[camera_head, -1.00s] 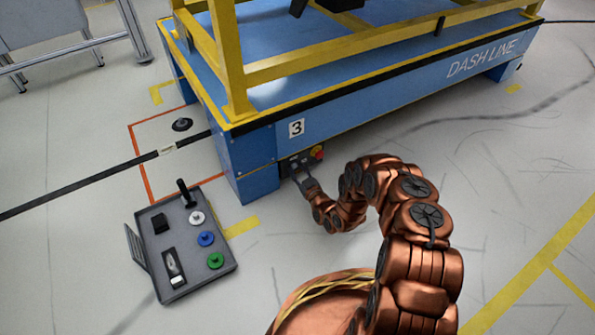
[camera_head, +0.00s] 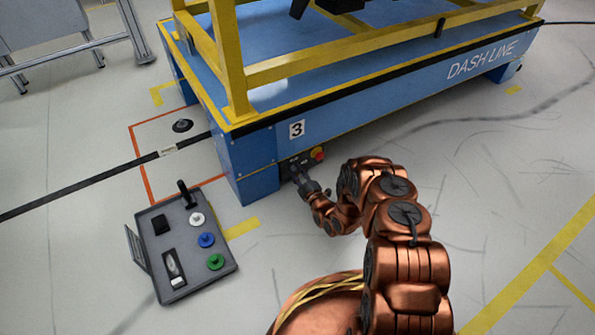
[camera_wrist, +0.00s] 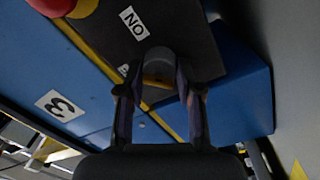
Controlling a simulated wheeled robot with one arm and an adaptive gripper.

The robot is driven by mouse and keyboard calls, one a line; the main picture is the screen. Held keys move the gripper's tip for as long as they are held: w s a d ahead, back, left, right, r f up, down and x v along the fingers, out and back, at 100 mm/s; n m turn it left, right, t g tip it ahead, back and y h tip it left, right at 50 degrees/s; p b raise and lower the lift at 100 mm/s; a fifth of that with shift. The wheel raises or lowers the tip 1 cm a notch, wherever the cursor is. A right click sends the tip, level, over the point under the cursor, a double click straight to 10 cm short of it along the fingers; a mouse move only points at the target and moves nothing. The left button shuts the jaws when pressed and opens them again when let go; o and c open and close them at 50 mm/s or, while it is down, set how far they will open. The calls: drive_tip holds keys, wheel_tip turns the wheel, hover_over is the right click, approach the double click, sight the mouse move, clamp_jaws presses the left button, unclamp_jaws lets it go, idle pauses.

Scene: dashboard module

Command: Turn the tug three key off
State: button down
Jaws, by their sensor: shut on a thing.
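The blue tug (camera_head: 262,165) carries a white plate with a black 3 (camera_head: 297,128), which also shows in the wrist view (camera_wrist: 60,105). A dark control panel (camera_wrist: 190,40) is set low in its side. In the wrist view, a grey rounded key switch (camera_wrist: 158,62) sits on the panel beside a white ON label (camera_wrist: 133,22). Part of a second label is hidden by a finger. My gripper (camera_wrist: 160,88) has one finger on each side of the key and is shut on it. In the head view my gripper (camera_head: 298,178) is at the panel; the key is hidden there.
A red button (camera_head: 319,153) on a yellow base is right of my gripper on the panel. A grey control box (camera_head: 200,270) with a lever and coloured knobs lies on the floor to the left. Yellow frame rails (camera_head: 235,60) rise above the tug. Floor to the right is clear.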

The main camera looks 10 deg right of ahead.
drive_tip(key=n+p, duration=0.3)
drive_tip(key=n, duration=0.1)
drive_tip(key=shift+a+n, duration=0.1)
drive_tip(key=shift+n, duration=0.3)
drive_tip(key=n, duration=0.4)
drive_tip(key=shift+f+y, duration=0.15)
drive_tip(key=shift+y, duration=0.25)
drive_tip(key=shift+n, duration=0.4)
drive_tip(key=c, duration=0.8)
unclamp_jaws()
drive_tip(key=shift+o, duration=0.2)
drive_tip(key=v, duration=1.2)
